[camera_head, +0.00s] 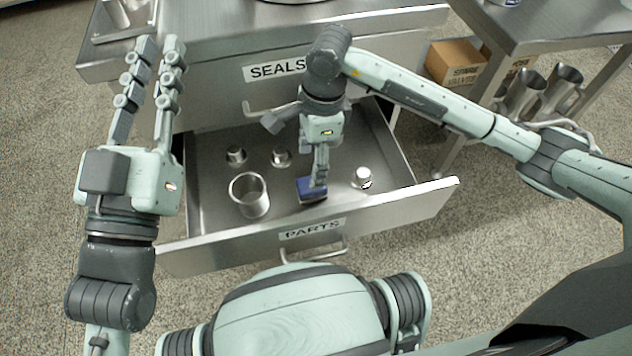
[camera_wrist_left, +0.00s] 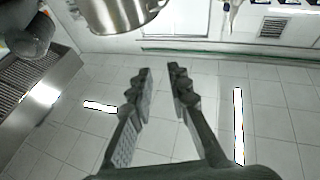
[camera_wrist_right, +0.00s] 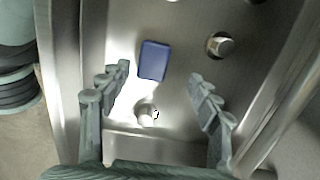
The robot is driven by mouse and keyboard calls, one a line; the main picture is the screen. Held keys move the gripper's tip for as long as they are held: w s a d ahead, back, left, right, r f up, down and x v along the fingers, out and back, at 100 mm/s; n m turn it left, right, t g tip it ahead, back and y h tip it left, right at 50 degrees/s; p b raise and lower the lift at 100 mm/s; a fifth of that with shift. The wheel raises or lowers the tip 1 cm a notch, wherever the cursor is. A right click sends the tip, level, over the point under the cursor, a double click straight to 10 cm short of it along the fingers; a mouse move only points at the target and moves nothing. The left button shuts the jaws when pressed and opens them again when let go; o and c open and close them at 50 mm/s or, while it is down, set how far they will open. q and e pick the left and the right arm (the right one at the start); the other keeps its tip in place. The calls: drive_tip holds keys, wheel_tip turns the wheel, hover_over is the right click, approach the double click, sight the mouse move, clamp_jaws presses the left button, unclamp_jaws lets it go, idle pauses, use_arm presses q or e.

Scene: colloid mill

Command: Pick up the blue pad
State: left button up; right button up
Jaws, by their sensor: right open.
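The blue pad (camera_head: 311,190) lies on the floor of the open PARTS drawer (camera_head: 400,205), near its front wall. It also shows in the right wrist view (camera_wrist_right: 154,60), lying flat and apart from the fingers. My right gripper (camera_head: 319,180) points down into the drawer over the pad and partly hides it in the head view. In the right wrist view its fingers (camera_wrist_right: 160,80) are spread wide with nothing between them. My left gripper (camera_head: 157,45) is raised at the left, away from the drawer, with its fingers apart and empty, as the left wrist view (camera_wrist_left: 159,68) also shows.
In the drawer stand a metal cup (camera_head: 249,195) left of the pad, and small metal fittings (camera_head: 362,178) to the right and behind. The closed SEALS drawer (camera_head: 230,78) is above. A cardboard box (camera_head: 456,62) and metal tubes (camera_head: 522,92) sit under the right table.

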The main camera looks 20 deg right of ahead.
sight(306, 196)
drive_tip(key=f, duration=0.4)
drive_tip(key=s+f+b, duration=0.1)
drive_tip(key=f, duration=0.1)
drive_tip(key=shift+a+f, duration=0.15)
drive_tip(key=shift+f, duration=0.55)
use_arm(q)
drive_tip(key=shift+s+a+r+t, duration=0.2)
drive_tip(key=shift+r+t, duration=0.3)
drive_tip(key=shift+r, duration=0.05)
drive_tip(key=shift+s+a+r+t, duration=0.15)
drive_tip(key=shift+a+r+t, duration=0.05)
drive_tip(key=shift+r+t, duration=0.35)
use_arm(e)
drive_tip(key=c, duration=1.3)
